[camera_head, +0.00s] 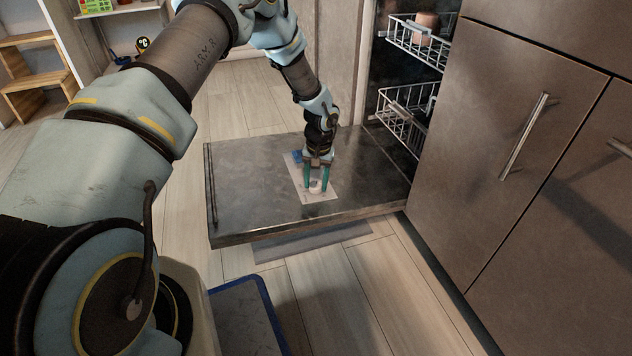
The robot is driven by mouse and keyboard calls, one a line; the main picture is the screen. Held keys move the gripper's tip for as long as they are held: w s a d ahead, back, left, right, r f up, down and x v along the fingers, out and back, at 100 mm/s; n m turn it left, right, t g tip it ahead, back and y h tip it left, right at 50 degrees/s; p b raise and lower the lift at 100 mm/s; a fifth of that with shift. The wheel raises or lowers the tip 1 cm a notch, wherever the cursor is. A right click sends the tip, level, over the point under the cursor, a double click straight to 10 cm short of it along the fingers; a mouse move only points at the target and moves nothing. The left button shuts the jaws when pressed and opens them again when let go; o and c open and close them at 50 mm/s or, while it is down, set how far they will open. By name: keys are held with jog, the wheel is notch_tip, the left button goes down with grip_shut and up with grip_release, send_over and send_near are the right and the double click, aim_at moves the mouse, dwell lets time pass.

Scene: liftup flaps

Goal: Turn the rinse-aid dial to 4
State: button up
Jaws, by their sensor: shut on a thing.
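The dishwasher door (245,200) lies folded down flat, with a light panel (322,194) on its inner face. The small pale rinse-aid dial (316,187) sits on that panel. My gripper (316,184) points straight down over the panel, its green fingers on either side of the dial and shut on it. The dial's numbers and its setting are too small to read. A blue patch (295,158) on the panel shows just behind my gripper.
Two white wire racks (415,45) sit inside the open dishwasher, the upper one holding a brownish item (426,22). Brown cabinet fronts (520,150) with bar handles stand close on the right. A wooden step stool (35,75) is at the far left. Wood floor lies clear left of the door.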

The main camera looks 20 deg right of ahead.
grip_shut()
jog(key=shift+r, duration=0.1)
jog(key=shift+r+m+p, duration=0.1)
jog(key=shift+m+p, duration=0.8)
jog(key=shift+p, duration=0.2)
jog(key=m+p, duration=0.2)
jog(key=m, duration=0.1)
jog(key=shift+m+p, duration=0.3)
jog(key=shift+p, duration=0.1)
jog(key=m+p, duration=0.2)
jog(key=m, duration=0.3)
jog(key=shift+m, duration=0.4)
jog(key=shift+f, duration=0.2)
